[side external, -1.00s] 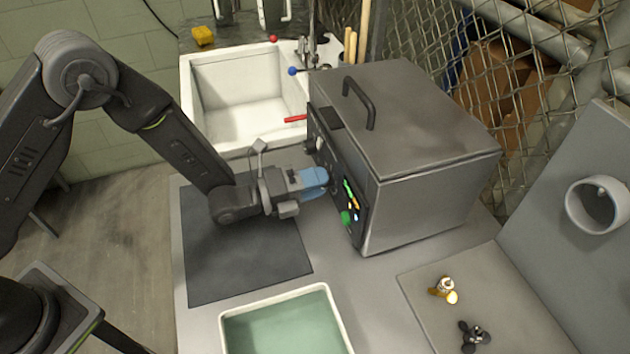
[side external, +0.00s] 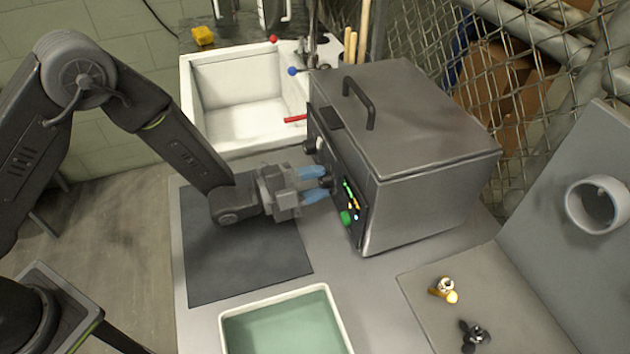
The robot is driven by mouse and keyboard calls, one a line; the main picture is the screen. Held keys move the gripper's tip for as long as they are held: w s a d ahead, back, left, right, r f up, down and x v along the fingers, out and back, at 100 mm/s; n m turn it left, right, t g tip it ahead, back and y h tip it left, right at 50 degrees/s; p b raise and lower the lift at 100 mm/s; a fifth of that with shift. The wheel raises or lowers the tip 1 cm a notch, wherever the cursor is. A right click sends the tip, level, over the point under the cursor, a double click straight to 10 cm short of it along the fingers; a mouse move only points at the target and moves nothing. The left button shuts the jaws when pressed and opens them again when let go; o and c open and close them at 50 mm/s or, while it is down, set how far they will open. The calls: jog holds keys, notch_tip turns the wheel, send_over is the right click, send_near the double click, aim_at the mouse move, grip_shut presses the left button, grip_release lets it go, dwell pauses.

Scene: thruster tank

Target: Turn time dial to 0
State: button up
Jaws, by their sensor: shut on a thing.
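The grey metal tank (side external: 430,205) has a dark control panel (side external: 352,192) on its left face. My gripper (side external: 326,185) reaches the panel from the left. Its two blue fingers, one above the other in the picture, are shut on a dark dial (side external: 331,184) in the middle of the panel. The fingers partly cover this dial, and its marks are too small to read. Another dark knob (side external: 311,146) sits further up the panel, clear of the fingers. I cannot tell from labels which one is the time dial.
A green button (side external: 346,217) and lit displays are close to the fingers. The tank's lid (side external: 420,120) is closed. A white sink (side external: 190,110) is behind, a tray of greenish liquid (side external: 225,325) in front. A dark mat (side external: 235,265) lies bare under my gripper.

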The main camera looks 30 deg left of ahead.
jog(key=shift+n, duration=0.9)
jog(key=o, duration=0.9)
jog(key=v, duration=1.3)
jog(key=shift+s+a, duration=0.3)
